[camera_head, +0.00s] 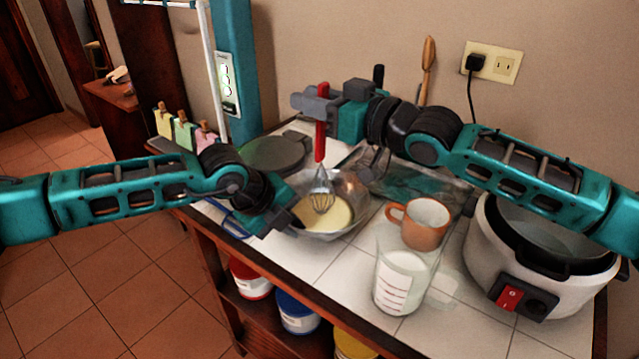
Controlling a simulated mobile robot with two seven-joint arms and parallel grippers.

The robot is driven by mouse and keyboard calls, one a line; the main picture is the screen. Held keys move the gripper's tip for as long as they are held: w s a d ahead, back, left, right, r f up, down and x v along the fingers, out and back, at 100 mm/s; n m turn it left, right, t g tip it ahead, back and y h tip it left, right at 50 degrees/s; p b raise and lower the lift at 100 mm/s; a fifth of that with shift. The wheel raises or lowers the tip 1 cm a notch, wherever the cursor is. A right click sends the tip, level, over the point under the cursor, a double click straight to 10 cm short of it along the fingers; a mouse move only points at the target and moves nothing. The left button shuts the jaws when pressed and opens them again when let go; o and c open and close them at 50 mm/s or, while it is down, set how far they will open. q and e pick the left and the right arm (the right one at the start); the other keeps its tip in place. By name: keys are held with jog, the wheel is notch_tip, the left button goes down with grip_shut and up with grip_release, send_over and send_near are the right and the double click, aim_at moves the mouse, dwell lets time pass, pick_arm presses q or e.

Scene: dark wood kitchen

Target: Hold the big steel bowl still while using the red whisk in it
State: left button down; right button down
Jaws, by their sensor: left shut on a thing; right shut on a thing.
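The big steel bowl (352,192) stands on the white tiled counter and holds a pale yellow mixture (335,216). My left gripper (291,207) is shut on the bowl's left side; the arm partly hides that side. The red whisk (320,140) is nearly upright, with its wire head inside the bowl, low over or touching the mixture. My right gripper (318,102) is above the bowl and shut on the whisk's red handle.
A measuring jug (398,283) and an orange mug (427,222) stand right of the bowl. A white rice cooker (485,245) fills the right end. A dark round plate (272,153) lies behind the bowl. Several cans (297,312) sit on the shelf below.

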jog(key=shift+r, duration=0.1)
notch_tip(320, 180, up, 9)
dwell(1.0)
dwell(0.4)
notch_tip(320, 180, up, 4)
jog(key=shift+f, duration=0.2)
dwell(0.7)
pick_arm(q)
jog(key=c, duration=1.2)
grip_release()
